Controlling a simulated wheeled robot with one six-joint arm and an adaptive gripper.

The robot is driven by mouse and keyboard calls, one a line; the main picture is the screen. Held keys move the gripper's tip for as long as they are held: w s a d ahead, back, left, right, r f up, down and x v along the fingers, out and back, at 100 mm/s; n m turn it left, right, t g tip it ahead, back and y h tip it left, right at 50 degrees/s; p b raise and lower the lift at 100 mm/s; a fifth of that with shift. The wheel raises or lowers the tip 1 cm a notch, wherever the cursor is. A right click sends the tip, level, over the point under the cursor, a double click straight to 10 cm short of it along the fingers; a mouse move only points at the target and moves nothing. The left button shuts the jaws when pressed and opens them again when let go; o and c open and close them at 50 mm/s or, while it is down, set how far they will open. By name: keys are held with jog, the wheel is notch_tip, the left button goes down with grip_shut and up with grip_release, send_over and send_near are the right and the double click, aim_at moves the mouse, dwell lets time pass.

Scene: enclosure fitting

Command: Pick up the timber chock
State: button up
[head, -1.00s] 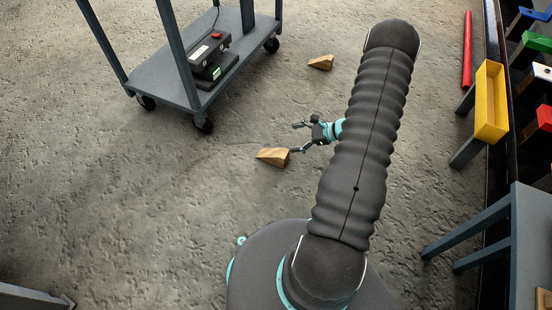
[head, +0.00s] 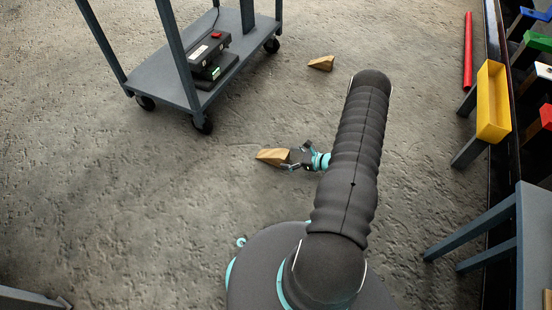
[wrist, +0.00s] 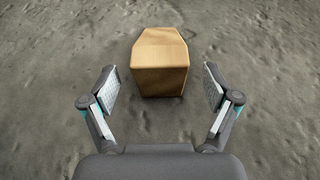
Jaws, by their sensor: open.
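A timber chock (head: 271,156), a light brown wooden wedge, lies on the concrete floor left of my gripper (head: 291,158) in the head view. In the wrist view the chock (wrist: 160,62) sits ahead and centred, its thick end facing me. My gripper (wrist: 158,92) is open, with one finger on each side of the chock's near end and visible gaps between. Nothing is held. A second, similar wooden wedge (head: 321,63) lies farther off on the floor, near the trolley.
A grey wheeled trolley (head: 165,78) with a black device (head: 209,56) on its lower shelf stands at the upper left. A yellow bin (head: 493,103), a red cylinder (head: 467,50) and a grey table (head: 533,235) are at the right. The floor around the near chock is clear.

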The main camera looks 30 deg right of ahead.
aim_at(277, 155)
jog(key=shift+r+x, duration=0.15)
jog(key=shift+x, duration=1.35)
jog(key=shift+r+x, duration=0.1)
jog(key=shift+x, duration=1.4)
jog(key=c, duration=1.2)
